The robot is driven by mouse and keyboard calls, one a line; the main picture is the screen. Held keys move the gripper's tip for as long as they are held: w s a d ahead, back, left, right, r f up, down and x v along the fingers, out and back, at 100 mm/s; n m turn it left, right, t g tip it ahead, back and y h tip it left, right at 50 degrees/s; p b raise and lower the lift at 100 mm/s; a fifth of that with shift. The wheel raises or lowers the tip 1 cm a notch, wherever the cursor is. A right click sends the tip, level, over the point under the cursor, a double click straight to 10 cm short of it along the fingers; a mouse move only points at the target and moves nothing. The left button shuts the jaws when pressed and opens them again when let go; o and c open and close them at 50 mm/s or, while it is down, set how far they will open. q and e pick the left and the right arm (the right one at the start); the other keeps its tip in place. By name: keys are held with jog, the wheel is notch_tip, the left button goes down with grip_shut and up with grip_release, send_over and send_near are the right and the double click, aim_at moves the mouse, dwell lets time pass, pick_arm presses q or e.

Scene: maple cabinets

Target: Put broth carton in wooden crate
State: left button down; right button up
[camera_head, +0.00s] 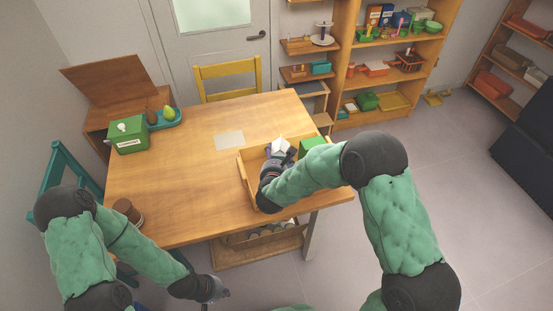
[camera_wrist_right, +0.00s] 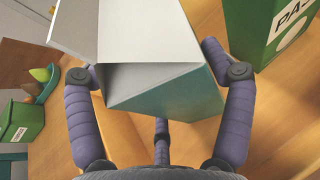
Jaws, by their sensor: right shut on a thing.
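The broth carton (camera_head: 281,146), white with a teal side, is between the fingers of my right gripper (camera_head: 277,158). In the right wrist view the carton (camera_wrist_right: 150,40) fills the space between the fingers of this gripper (camera_wrist_right: 160,75), which is shut on it. The wooden crate (camera_head: 246,174) stands on the right part of the table. The carton is over or inside the crate; I cannot tell whether it touches the bottom. My left gripper (camera_head: 214,291) hangs low in front of the table, and its fingers are too small to read.
A green pasta box (camera_head: 312,147) stands at the crate's right side, close to the carton; it also shows in the right wrist view (camera_wrist_right: 268,30).

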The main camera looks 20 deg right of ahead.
jog(key=shift+f, duration=0.1)
jog(key=o, duration=1.6)
jog(key=shift+p+v, duration=1.6)
jog(key=shift+v, duration=4.45)
